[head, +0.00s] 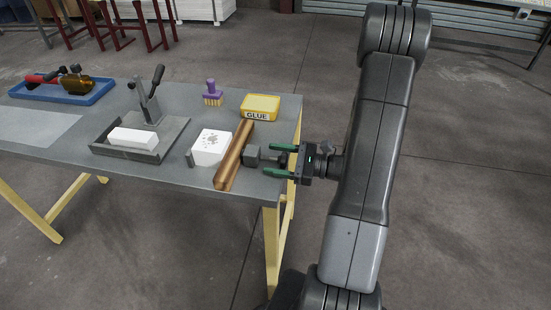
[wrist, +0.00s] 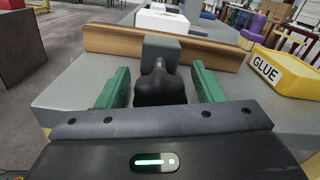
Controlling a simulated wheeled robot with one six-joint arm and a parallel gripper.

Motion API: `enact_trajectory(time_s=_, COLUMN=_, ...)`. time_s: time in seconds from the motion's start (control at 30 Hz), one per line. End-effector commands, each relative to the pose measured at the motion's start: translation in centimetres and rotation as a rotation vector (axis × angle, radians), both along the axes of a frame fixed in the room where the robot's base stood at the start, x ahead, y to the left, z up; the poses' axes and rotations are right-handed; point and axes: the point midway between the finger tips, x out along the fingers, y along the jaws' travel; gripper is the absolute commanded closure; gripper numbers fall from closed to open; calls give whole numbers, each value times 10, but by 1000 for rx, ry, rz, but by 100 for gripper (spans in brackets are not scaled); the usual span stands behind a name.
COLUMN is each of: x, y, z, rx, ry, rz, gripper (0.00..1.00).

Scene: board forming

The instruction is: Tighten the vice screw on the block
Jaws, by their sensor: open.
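The vice stands at the table's right end, with a long wooden jaw (head: 236,153) and a dark grey screw block (head: 252,155) on its right side. The vice's wooden jaw (wrist: 200,48) spans the wrist view, with the grey block in front of it. A dark screw handle (wrist: 160,86) points toward me. A white block (head: 209,148) with grey marks lies left of the wooden jaw. My gripper (head: 279,160) is open, its green fingers on either side of the dark handle. In the wrist view my gripper (wrist: 160,88) shows a gap on both sides of the handle.
A yellow glue tub (head: 260,107) and a purple brush (head: 212,93) stand behind the vice. A grey press tray (head: 165,150) holds a white slab (head: 133,138). A blue tray (head: 62,97) lies at far left. Floor right of the table is clear.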

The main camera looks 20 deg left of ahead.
Motion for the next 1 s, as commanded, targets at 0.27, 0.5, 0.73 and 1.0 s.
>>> enact_trajectory(time_s=0.27, x=-1, y=4, z=0, rx=0, ry=1, rz=0, gripper=39)
enact_trajectory(time_s=0.5, x=-1, y=4, z=0, rx=0, ry=1, rz=0, gripper=72)
enact_trajectory(time_s=0.73, x=-1, y=4, z=2, rx=-7, ry=28, rz=0, gripper=83)
enact_trajectory(time_s=1.0, x=-1, y=3, z=5, rx=-68, ry=278, rz=0, gripper=83)
